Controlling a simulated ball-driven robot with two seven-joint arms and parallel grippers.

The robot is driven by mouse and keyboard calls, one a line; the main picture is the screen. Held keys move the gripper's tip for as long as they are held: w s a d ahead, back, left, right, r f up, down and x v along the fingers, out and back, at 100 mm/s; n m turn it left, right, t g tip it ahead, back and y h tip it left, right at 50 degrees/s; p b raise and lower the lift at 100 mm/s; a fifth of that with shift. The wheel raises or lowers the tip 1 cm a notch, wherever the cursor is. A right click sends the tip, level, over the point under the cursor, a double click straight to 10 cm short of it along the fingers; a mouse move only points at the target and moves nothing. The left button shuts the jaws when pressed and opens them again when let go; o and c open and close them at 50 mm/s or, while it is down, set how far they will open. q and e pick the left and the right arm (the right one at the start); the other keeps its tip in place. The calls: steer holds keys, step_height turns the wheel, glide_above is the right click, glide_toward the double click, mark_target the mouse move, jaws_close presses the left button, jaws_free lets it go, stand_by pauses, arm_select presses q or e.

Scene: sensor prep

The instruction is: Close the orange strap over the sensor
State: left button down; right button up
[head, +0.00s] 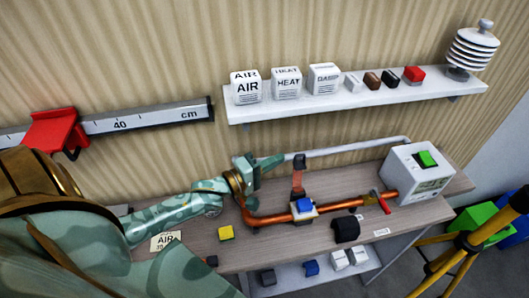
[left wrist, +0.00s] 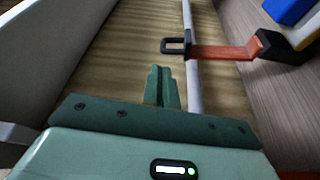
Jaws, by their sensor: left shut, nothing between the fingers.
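The orange strap (head: 298,180) stands up open behind the copper pipe, with a dark loop at its free end; it also shows in the left wrist view (left wrist: 222,53). The sensor (head: 303,206), a small block with a blue top, sits on the pipe in front of the strap and is uncovered. Its blue part shows at the top right of the left wrist view (left wrist: 287,10). My left gripper (head: 275,161) is shut and empty, left of the strap and apart from it; its fingers show in the left wrist view (left wrist: 162,86). My right gripper is not in view.
The copper pipe (head: 263,219) runs along the bench to a white box (head: 418,172) with a green switch. A red-handled valve (head: 380,200) and a black piece (head: 346,229) are near. A pale pipe (head: 350,147) runs behind the strap. A shelf (head: 350,105) hangs above.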

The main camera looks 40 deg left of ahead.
arm_select(q)
steer(key=x, duration=0.4)
steer(key=shift+w+d, duration=0.15)
steer(key=shift+w, duration=0.15)
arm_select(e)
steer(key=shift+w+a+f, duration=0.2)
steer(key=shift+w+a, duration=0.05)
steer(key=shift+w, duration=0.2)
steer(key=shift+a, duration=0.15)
arm_select(q)
steer(key=shift+s+d, duration=0.1)
